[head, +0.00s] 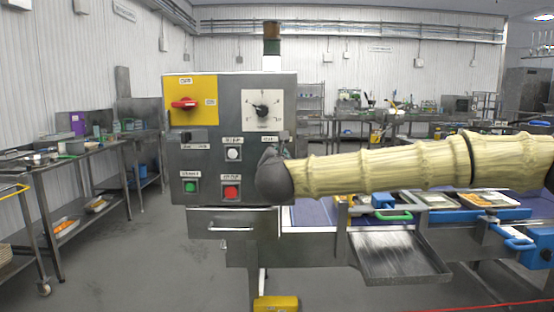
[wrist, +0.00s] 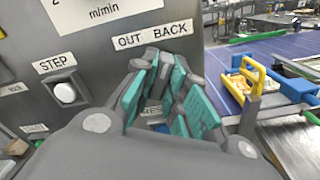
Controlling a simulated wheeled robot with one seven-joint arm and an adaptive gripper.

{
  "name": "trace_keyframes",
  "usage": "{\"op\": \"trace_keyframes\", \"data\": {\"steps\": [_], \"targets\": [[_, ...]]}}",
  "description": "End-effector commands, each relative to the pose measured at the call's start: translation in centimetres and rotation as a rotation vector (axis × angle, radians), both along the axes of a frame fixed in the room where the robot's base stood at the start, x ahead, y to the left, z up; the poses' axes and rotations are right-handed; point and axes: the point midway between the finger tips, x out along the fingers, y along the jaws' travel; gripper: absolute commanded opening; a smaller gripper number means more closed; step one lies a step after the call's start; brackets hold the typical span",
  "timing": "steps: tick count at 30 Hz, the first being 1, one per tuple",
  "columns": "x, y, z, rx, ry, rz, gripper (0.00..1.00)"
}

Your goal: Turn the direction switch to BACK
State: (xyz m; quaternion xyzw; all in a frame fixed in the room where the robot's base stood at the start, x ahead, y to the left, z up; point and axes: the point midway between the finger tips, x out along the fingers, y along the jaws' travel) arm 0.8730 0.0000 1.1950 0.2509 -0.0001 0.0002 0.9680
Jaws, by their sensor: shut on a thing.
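The grey control panel (head: 217,140) stands in the middle of the head view. In the wrist view, a white label reading OUT BACK (wrist: 152,35) is fixed to the panel above my gripper (wrist: 166,68). My gripper's teal-padded fingers are closed in just below that label, around the direction switch. The fingers hide the switch, so I cannot tell which way it points. In the head view, my gripper (head: 271,173) is a dark shape against the panel's right edge.
A white STEP button (wrist: 65,92) sits left of my gripper. The panel also bears a red rotary handle (head: 184,103), a dial (head: 264,107), a green button (head: 191,187) and a red button (head: 231,192). A blue conveyor (wrist: 282,48) and metal tray (head: 398,262) lie to the right.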

Motion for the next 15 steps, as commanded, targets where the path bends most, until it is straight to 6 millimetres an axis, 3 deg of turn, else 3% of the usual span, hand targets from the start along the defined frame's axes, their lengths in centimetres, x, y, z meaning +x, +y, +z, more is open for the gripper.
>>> {"op": "trace_keyframes", "data": {"steps": [15], "targets": [[0.03, -0.06, -0.25, 0.033, 0.000, -0.001, 0.00]]}}
